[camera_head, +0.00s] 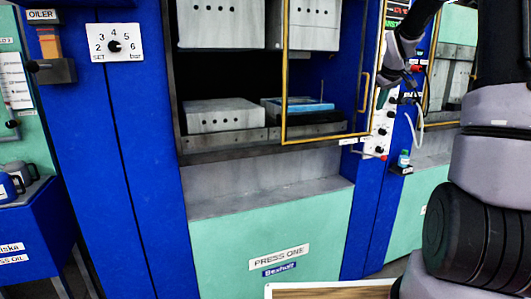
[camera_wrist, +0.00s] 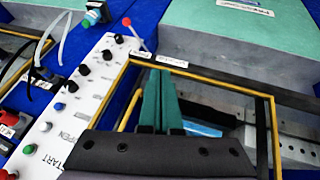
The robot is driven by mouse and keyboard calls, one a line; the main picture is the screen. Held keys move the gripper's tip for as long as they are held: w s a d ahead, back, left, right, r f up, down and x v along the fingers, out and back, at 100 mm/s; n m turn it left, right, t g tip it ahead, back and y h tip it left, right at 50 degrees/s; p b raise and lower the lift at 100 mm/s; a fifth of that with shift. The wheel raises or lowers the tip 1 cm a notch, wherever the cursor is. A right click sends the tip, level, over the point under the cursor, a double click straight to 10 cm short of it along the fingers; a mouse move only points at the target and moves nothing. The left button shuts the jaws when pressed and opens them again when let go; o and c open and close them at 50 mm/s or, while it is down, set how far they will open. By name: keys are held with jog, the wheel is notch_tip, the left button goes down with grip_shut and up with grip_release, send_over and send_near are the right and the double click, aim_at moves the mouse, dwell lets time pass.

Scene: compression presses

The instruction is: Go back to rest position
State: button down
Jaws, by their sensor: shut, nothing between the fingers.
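My gripper (camera_head: 380,98) is at the right side of PRESS ONE in the head view, by the control panel (camera_head: 380,135). In the wrist view, the two green fingers of my gripper (camera_wrist: 160,76) lie together, shut with nothing between them. They overlap the yellow-framed guard door (camera_wrist: 190,73) in that view; I cannot tell whether they touch it. In the head view the yellow-framed door (camera_head: 325,140) covers the right part of the press opening, and the left part is uncovered.
Knobs and buttons line the control panel (camera_wrist: 62,118) beside the door. Grey blocks (camera_head: 222,116) and a blue piece (camera_head: 297,105) sit inside the press. A numbered dial (camera_head: 115,45) and blue jugs (camera_head: 10,187) are at left. A small bottle (camera_head: 404,158) stands right of the panel.

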jog(key=s+a+r+m, duration=0.1)
jog(key=s+a+r, duration=0.25)
jog(key=s, duration=0.25)
jog(key=s+a+r+m, duration=0.2)
jog(key=s+a+r, duration=0.15)
jog(key=s, duration=0.25)
jog(key=s+a+m+y, duration=0.1)
jog(key=s+a, duration=0.4)
jog(key=s, duration=0.7)
jog(key=s+a+m+y, duration=0.2)
jog(key=s+a+m, duration=0.2)
jog(key=s, duration=0.9)
jog(key=shift+a+f+t, duration=0.15)
jog(key=shift+a+t, duration=0.15)
jog(key=shift+a, duration=0.1)
jog(key=shift+w+d, duration=0.1)
